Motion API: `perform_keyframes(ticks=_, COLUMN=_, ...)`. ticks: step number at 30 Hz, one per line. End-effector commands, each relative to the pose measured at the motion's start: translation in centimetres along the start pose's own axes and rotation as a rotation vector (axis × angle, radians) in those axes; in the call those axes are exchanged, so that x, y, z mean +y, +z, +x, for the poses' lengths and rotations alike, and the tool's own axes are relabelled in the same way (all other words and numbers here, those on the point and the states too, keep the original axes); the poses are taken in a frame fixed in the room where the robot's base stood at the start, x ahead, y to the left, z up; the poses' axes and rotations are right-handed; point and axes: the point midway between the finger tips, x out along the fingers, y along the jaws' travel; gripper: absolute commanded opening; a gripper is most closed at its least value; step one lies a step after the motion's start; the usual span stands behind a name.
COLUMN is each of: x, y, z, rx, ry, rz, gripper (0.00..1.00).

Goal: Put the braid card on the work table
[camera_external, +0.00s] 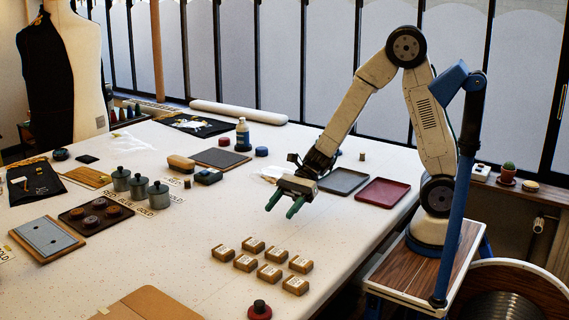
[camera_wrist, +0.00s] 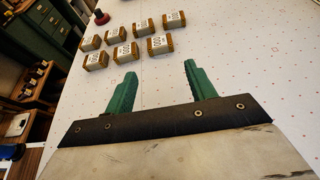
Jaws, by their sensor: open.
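The white work table (camera_external: 165,255) fills most of the external view, and its dotted top shows in the wrist view (camera_wrist: 235,75). My gripper (camera_external: 283,206) is open and empty above the table's right part, its green fingers pointing down and toward the front. In the wrist view its two fingers (camera_wrist: 160,72) stand apart with only bare tabletop between them. I cannot tell for certain which thing is the braid card. A tan striped flat piece (camera_external: 88,177) and a black sheet with gold marks (camera_external: 36,183) lie at the table's left.
Several small labelled boxes (camera_external: 271,273) stand in front of my gripper, near a red-based knob (camera_external: 260,310). A grey tray (camera_external: 343,181) and a red tray (camera_external: 383,192) lie behind it. Lidded pots (camera_external: 159,195) stand left of centre. Tabletop between pots and boxes is clear.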

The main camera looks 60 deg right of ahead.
Motion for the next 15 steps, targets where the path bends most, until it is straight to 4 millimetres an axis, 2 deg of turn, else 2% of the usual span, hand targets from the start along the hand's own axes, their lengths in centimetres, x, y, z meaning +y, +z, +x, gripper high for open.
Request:
perform_keyframes(ticks=11, x=0.2, y=0.1, z=-0.8, rx=0.003, ry=0.004, rz=-0.011, gripper=0.55)
perform_keyframes(ticks=15, x=1.6, y=1.5, z=-2.8, rx=0.031, ry=0.05, rz=-0.151, gripper=0.55)
